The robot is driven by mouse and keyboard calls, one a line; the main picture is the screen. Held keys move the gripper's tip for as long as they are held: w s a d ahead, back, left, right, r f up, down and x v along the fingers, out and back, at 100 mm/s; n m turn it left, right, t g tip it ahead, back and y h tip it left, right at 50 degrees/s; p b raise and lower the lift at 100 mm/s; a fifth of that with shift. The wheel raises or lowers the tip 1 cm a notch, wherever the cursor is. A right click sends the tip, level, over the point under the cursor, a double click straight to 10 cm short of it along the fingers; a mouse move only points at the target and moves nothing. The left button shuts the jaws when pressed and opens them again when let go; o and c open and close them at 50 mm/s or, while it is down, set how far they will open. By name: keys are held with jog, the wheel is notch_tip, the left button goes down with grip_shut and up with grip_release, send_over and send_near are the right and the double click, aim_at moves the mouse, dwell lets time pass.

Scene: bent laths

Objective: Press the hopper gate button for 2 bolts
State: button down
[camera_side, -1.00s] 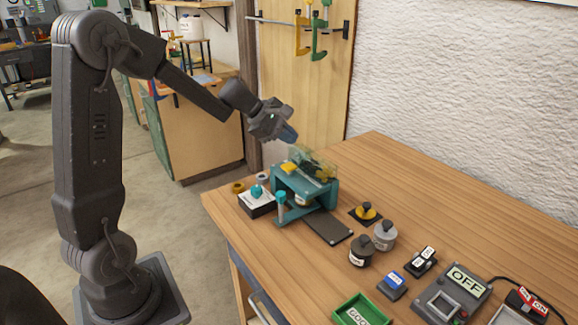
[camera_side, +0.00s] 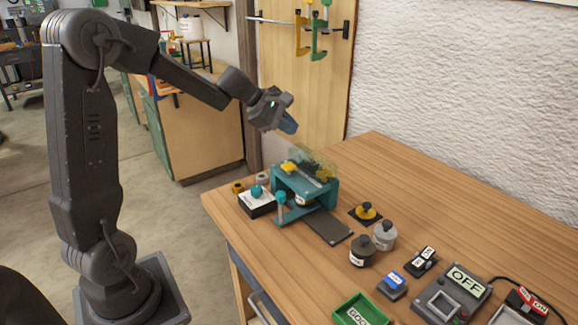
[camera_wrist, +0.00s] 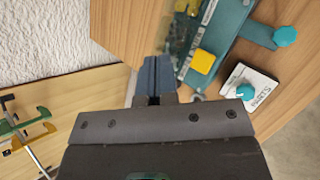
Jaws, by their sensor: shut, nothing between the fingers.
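The teal hopper stand (camera_side: 325,196) is at the table's far left corner, with a clear bin (camera_side: 316,163) of dark and yellow pieces on top. A yellow square button (camera_side: 289,166) sits at the bin's left end; it also shows in the wrist view (camera_wrist: 203,61). My gripper (camera_side: 289,126) is shut and empty, its blue fingertips in the air above the yellow button and bin, apart from both. In the wrist view my fingertips (camera_wrist: 155,75) lie left of the yellow button. The count of bolts in the bin cannot be told.
A white-topped box with a teal knob (camera_side: 257,192) stands left of the hopper, and a teal-capped post (camera_side: 281,204) at its front. A dark plate (camera_side: 328,228), weights (camera_side: 385,235), a green tray (camera_side: 360,310) and an OFF switch box (camera_side: 450,293) lie nearer. The table's back right is clear.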

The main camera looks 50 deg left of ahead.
send_near(296, 166)
jog(key=shift+w+d+f, duration=0.35)
jog(key=shift+w+f, duration=0.1)
jog(key=shift+w, duration=0.35)
jog(key=shift+w+d+f, duration=0.35)
jog(key=shift+w+f, duration=0.1)
jog(key=shift+w, duration=0.3)
jog(key=shift+w+d+f, duration=0.35)
jog(key=shift+w+f, duration=0.1)
jog(key=shift+w, duration=0.35)
jog(key=shift+f, duration=0.15)
jog(key=shift+f, duration=0.25)
jog(key=shift+f, duration=0.8)
dwell(0.9)
jog(key=shift+r, duration=1.25)
jog(key=shift+r, duration=2.5)
